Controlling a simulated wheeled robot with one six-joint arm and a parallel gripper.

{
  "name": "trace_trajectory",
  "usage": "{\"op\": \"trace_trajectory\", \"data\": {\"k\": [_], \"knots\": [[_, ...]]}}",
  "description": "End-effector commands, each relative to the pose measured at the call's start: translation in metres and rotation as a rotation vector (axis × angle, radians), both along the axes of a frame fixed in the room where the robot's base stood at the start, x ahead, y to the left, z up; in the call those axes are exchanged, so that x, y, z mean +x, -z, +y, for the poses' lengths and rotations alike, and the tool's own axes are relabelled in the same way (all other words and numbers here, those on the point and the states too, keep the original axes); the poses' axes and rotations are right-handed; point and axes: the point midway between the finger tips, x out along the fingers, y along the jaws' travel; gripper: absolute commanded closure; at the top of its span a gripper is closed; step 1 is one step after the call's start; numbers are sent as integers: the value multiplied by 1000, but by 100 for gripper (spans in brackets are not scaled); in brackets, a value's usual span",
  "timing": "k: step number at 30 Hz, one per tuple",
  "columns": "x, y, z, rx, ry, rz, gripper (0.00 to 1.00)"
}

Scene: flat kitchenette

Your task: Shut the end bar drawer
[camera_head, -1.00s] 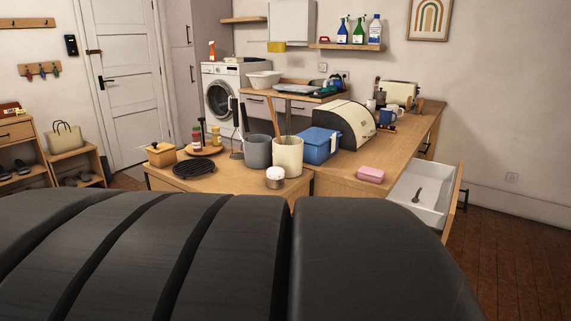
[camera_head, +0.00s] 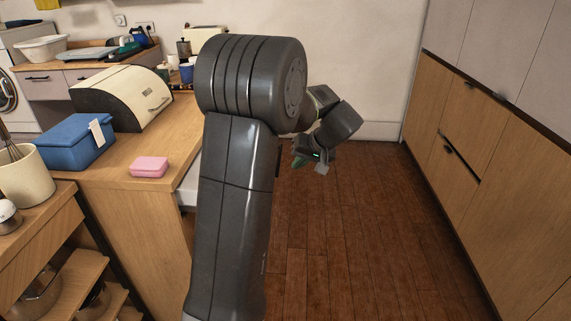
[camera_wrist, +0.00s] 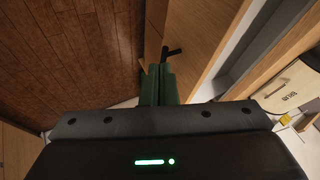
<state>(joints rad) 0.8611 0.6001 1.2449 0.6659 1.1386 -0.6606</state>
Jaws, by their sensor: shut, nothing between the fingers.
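The end bar drawer stands open. Its white side (camera_head: 188,187) shows in the head view at the counter's end, with the rest hidden behind my arm. In the wrist view its wooden front (camera_wrist: 203,38) runs down the middle, with a dark handle (camera_wrist: 171,52) on the outer face and the pale drawer interior to the right. My gripper (camera_head: 314,161) is over the floor to the right of the counter. Its green fingers (camera_wrist: 159,72) are together and empty, close to the outer face of the drawer front by the handle. I cannot tell if they touch it.
The counter (camera_head: 128,202) holds a pink box (camera_head: 149,167), a blue box (camera_head: 76,143) and a cream bread bin (camera_head: 124,97). Wooden cabinets (camera_head: 492,160) line the right side. The brown floor (camera_head: 340,235) between is clear.

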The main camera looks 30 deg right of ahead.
Motion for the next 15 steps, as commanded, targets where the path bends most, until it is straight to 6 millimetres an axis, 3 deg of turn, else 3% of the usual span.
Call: {"op": "trace_trajectory", "data": {"k": [5, 15], "knots": [[8, 11, -2, -2, -1, -6, 100], [47, 67, 14, 0, -2, -2, 100]]}}
